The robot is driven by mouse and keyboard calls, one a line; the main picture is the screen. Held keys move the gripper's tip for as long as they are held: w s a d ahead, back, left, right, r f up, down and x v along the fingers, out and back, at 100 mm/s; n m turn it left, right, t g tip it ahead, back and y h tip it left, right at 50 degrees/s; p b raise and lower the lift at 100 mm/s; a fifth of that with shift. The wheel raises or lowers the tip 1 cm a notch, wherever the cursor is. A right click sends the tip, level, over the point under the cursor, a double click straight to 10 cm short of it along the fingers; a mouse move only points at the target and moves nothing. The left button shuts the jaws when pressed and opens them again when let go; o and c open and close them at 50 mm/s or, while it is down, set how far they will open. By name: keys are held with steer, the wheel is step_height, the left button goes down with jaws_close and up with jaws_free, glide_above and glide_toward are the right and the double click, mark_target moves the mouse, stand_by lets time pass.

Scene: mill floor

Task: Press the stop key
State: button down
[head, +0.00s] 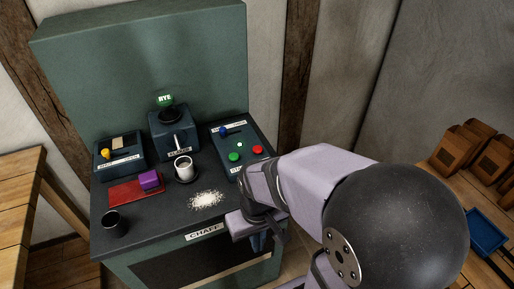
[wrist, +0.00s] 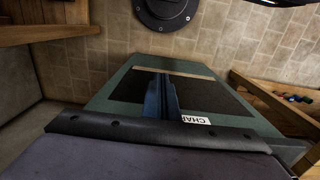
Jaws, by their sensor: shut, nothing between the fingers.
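A control box (head: 247,139) stands at the right of the dark worktop. It carries a red key (head: 258,149), a green key (head: 234,156), a small pale light (head: 239,144) and a blue knob (head: 223,131). The label at its front edge is partly hidden by my arm, so I cannot read which key is the stop key. My gripper (head: 260,242) is shut and empty, below and in front of the box near the worktop's front edge, apart from the keys. Its blue fingers also show in the wrist view (wrist: 160,98), over the green front marked CHAFF; no key shows there.
Brown bags (head: 465,145) and a blue tray (head: 486,232) are at right.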

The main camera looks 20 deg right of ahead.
step_height(320, 180, up, 17)
steer(key=m+t+y+p, duration=0.2)
steer(key=m+t+p, duration=0.8)
steer(key=m, duration=1.4)
glide_above(260, 151)
steer(key=p, duration=0.1)
steer(key=g, duration=0.1)
steer(key=shift+f+m, duration=0.25)
steer(key=shift+m, duration=0.15)
steer(key=shift+f, duration=0.2)
step_height(260, 151, down, 7)
steer(key=b, duration=0.6)
steer(key=shift+r, duration=0.15)
steer(key=shift+f+b, duration=0.85)
steer(key=shift+b, duration=0.1)
